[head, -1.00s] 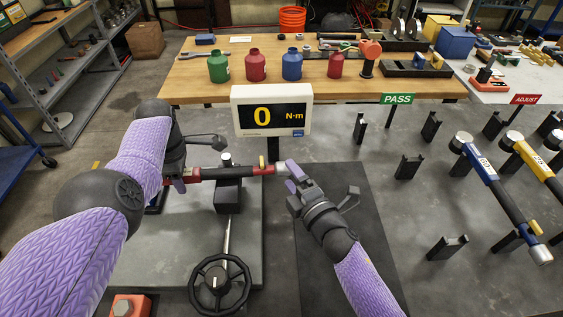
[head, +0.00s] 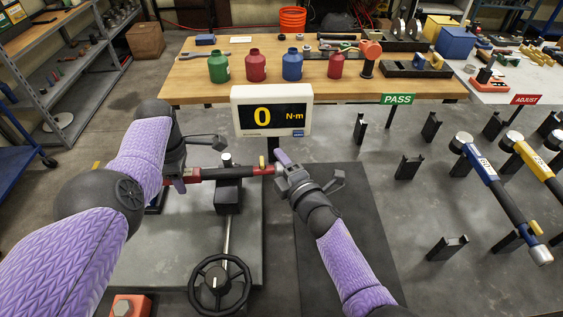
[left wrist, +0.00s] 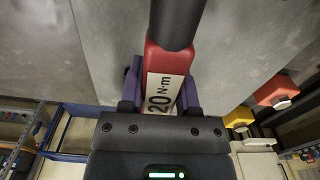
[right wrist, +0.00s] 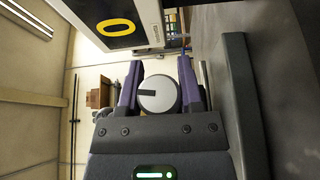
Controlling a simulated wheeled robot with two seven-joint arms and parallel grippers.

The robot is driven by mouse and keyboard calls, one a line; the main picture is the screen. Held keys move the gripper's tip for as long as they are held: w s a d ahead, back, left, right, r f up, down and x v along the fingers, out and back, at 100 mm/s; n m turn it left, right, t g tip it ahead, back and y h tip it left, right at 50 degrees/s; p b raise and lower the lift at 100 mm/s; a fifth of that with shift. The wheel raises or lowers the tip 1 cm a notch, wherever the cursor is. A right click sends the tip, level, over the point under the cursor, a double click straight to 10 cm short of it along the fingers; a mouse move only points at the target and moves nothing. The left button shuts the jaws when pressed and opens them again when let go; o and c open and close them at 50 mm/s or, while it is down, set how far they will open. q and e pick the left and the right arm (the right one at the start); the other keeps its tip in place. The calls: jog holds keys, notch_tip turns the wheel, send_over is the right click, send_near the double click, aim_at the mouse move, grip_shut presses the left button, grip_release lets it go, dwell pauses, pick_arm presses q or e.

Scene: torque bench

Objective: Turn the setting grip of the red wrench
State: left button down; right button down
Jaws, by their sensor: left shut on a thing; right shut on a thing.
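The red wrench (head: 262,171) lies level across the tester's dark block in the head view. My left gripper (head: 177,176) is shut on its left end; the left wrist view shows the purple fingers on both sides of the red body with its white "20 N·m" label (left wrist: 161,92). My right gripper (head: 281,167) is at the wrench's right end, shut on the setting grip. In the right wrist view the setting grip's round silver end face (right wrist: 159,96), with a dark mark on it, sits between the fingers. The fingers hide most of the grip in the head view.
The display (head: 271,110) reads 0 N·m just behind the wrench. A black handwheel (head: 219,284) stands in front. Blue (head: 482,163) and yellow (head: 532,155) wrenches rest on stands at right, near the PASS (head: 397,99) and ADJUST (head: 526,99) signs.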

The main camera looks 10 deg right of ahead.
jog(key=shift+r+n+t+y, duration=0.1)
jog(key=shift+n+t+y, duration=0.25)
jog(key=shift+t, duration=0.35)
jog(key=shift+c, duration=1.2)
grip_release()
jog(key=v, duration=1.2)
pick_arm(q)
jog(key=shift+c, duration=1.2)
grip_release()
